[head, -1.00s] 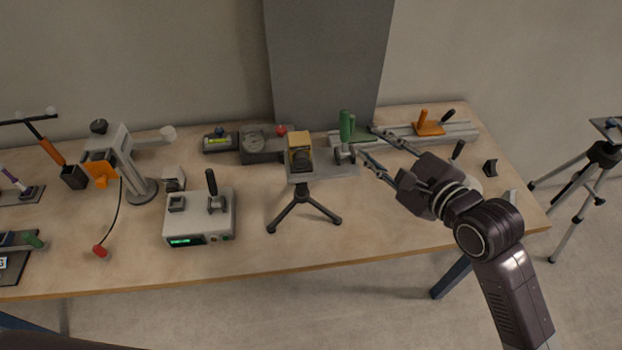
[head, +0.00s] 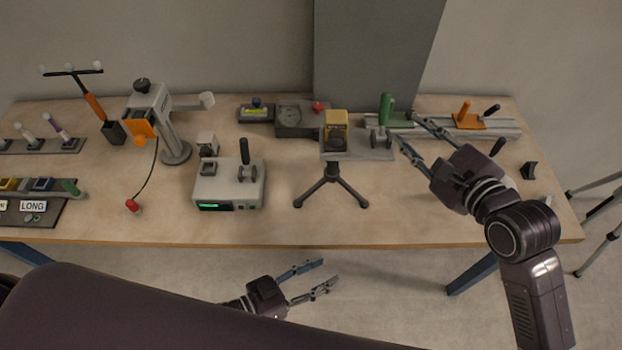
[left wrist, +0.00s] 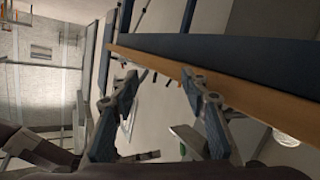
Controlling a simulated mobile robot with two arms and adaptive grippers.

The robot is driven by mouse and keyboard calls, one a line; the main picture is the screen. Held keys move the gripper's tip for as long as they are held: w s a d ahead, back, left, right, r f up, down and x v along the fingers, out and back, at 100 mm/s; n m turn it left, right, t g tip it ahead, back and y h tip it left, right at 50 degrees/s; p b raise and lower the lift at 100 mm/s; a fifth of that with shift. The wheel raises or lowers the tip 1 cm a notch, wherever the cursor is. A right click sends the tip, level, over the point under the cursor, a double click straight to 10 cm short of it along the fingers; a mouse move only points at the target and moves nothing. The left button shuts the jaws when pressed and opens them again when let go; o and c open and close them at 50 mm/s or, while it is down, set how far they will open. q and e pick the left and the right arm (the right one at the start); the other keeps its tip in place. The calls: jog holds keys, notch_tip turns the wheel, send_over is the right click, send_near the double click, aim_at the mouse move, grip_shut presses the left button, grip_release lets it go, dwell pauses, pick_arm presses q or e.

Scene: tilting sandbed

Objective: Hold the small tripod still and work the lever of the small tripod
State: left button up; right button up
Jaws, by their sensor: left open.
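The small tripod (head: 331,185) stands upright on the table, with dark splayed legs. A yellow block with a dark round front (head: 336,128) shows at its top; I cannot make out the lever clearly. My left gripper (head: 331,270) is open and empty, low in front of the table's front edge and apart from the tripod. Its spread fingers also show in the left wrist view (left wrist: 158,74), with the table edge beyond them. My right gripper (head: 406,127) is open, its fingertips to the right of the tripod top, by a green handle (head: 386,108); I see nothing between its fingers.
The wooden table (head: 420,220) has a clear front strip right of the tripod. A grey box with a black lever (head: 228,186) stands left of the tripod. A grey clamp stand (head: 172,125) is further left. A rail with an orange piece (head: 466,118) lies back right.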

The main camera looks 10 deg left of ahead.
pick_arm(q)
notch_tip(320, 180, up, 6)
jog(key=w+d+f+h, duration=0.1)
jog(key=d+h, duration=0.1)
jog(key=t+y, duration=0.4)
jog(key=t, duration=0.1)
send_near(329, 166)
jog(key=x, duration=0.4)
jog(key=shift+w+r, duration=0.1)
jog(key=shift+r, duration=0.05)
jog(key=x, duration=0.7)
jog(key=shift+w+d, duration=0.15)
jog(key=shift+c, duration=0.4)
grip_shut()
